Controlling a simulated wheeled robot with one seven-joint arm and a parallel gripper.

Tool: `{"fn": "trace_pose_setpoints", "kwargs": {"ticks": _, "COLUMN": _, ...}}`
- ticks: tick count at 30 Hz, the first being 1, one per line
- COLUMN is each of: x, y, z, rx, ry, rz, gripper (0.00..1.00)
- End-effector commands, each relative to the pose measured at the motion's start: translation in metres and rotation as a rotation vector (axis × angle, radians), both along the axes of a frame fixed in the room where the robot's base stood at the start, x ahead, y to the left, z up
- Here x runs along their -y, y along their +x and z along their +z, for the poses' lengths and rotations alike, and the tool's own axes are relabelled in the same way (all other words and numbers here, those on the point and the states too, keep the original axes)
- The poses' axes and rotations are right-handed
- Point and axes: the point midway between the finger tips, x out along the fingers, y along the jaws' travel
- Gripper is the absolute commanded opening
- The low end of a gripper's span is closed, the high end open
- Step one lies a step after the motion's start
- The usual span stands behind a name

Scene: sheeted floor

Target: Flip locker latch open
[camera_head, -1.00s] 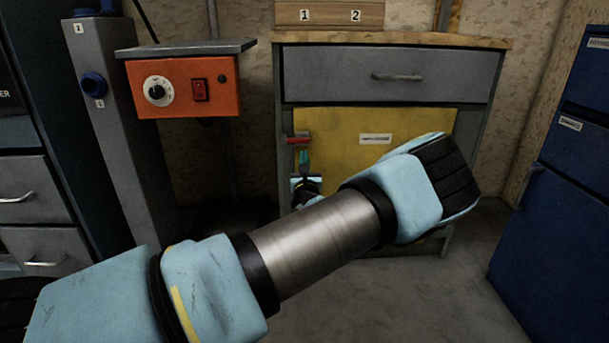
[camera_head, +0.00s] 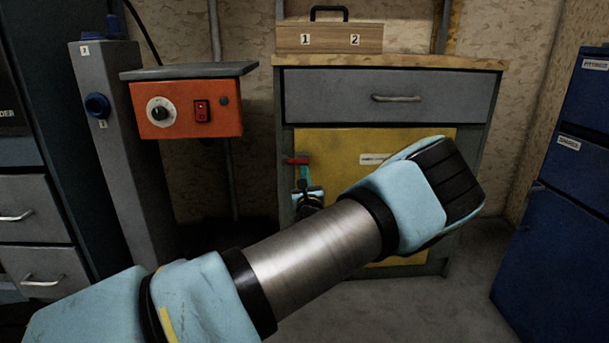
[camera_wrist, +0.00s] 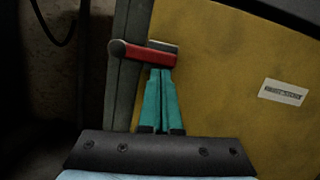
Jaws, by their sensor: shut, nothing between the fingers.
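The locker is a grey cabinet with a yellow door (camera_head: 335,145), and the door also fills the right of the wrist view (camera_wrist: 220,80). The latch is a red lever (camera_head: 297,160) at the door's upper left edge. In the wrist view the red latch (camera_wrist: 147,54) lies across the frame and the door edge, tilted slightly down to the right. My gripper (camera_head: 304,182) is at the latch, just below it. In the wrist view its teal fingers (camera_wrist: 161,72) are together and empty, their tips at the lever's lower edge. Whether they touch it is unclear.
A grey drawer (camera_head: 440,98) is above the door. An orange switch box (camera_head: 180,125) and a grey post (camera_head: 125,150) stand left of the cabinet. Blue cabinets (camera_head: 560,230) stand at the right. My forearm hides much of the door.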

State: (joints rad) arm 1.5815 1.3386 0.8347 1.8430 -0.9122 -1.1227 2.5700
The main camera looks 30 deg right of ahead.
Motion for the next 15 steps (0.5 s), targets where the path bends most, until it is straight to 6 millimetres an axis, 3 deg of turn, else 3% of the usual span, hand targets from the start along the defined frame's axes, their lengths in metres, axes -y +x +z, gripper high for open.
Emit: {"fn": "trace_pose_setpoints", "kwargs": {"ticks": 15, "x": 0.0026, "y": -0.0009, "z": 0.0087, "rx": -0.054, "ry": -0.123, "rz": -0.001, "gripper": 0.0}}
